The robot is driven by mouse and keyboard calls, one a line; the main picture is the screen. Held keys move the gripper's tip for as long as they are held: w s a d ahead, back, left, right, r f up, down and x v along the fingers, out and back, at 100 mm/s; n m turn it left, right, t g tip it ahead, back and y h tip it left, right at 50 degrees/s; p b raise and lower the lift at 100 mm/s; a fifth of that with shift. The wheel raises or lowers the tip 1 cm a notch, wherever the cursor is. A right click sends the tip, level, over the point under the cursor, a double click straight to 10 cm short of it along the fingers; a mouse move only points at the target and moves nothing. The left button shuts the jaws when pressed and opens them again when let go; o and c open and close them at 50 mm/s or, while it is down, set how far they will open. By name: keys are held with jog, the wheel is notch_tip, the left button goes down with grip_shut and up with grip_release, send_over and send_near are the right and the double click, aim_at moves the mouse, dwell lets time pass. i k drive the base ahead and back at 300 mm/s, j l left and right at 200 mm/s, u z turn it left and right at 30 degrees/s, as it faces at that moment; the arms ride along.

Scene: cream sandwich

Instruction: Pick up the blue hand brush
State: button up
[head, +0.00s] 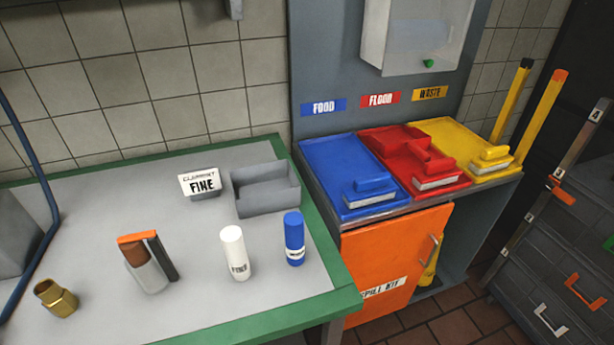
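The blue hand brush (370,190) lies on the blue tray (333,160) below the FOOD label (323,106). It has a blue top and a pale lower edge, and sits near the tray's front right. A red brush (434,172) lies on the red tray beside it, with another red piece behind. A yellow brush (490,162) lies on the yellow tray (450,135) further right. My gripper does not show in the head view.
The green-edged table (205,170) at left holds a grey open box (266,190), white bottle (235,253), blue bottle (294,238) and brass fitting (55,298). Below the trays is an orange cabinet door (395,265), which stands partly open. A clear-fronted case (418,38) hangs above.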

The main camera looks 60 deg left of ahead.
aim_at(379, 187)
jog(key=u, duration=1.15)
